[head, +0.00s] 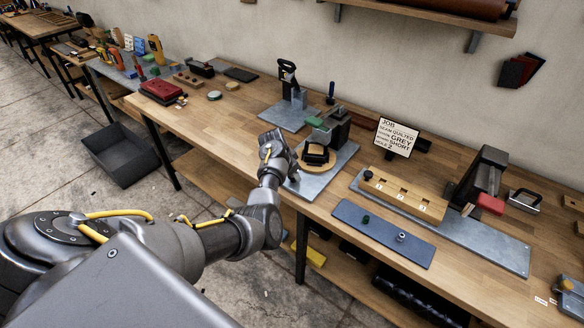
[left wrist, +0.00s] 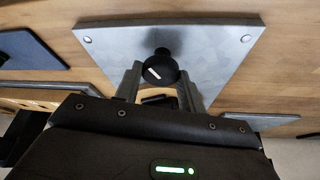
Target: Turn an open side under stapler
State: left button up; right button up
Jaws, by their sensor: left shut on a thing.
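A stapler-like press (head: 335,122) with a green part on top stands on a grey metal plate (head: 338,160). Beside it, a round wooden turntable (head: 303,168) carries a black square cushion-like piece (head: 316,154). My left gripper (head: 282,158) is at the left edge of the turntable. In the left wrist view its two fingers (left wrist: 160,82) are closed around a round black knob (left wrist: 161,66) with a white mark, over the metal plate (left wrist: 110,45). The wrist housing hides most of the turntable there. My right gripper is not in view.
A job card (head: 396,138) stands behind a wooden block with numbered holes (head: 405,190). A blue mat (head: 383,233) with small parts lies at the bench front. Another metal fixture (head: 290,108) stands behind the press. A red-and-black block (head: 160,92) lies on the left.

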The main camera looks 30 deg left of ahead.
pick_arm(q)
jog(key=n+y+p, duration=0.1)
jog(key=n+p, duration=0.1)
jog(key=n, duration=0.1)
jog(key=shift+d+r+n, duration=0.1)
jog(key=shift+n, duration=0.3)
jog(key=n+y+p, duration=0.1)
jog(key=n+p, duration=0.1)
jog(key=shift+n+y, duration=0.3)
jog(key=n, duration=0.2)
jog(key=shift+d+n+y+p, duration=0.15)
jog(key=shift+n+y+p, duration=0.15)
jog(key=shift+y, duration=0.1)
jog(key=shift+n+g+y, duration=0.4)
jog(key=shift+n+y, duration=0.1)
jog(key=shift+n, duration=1)
jog(key=o, duration=0.9)
jog(key=shift+o, duration=0.3)
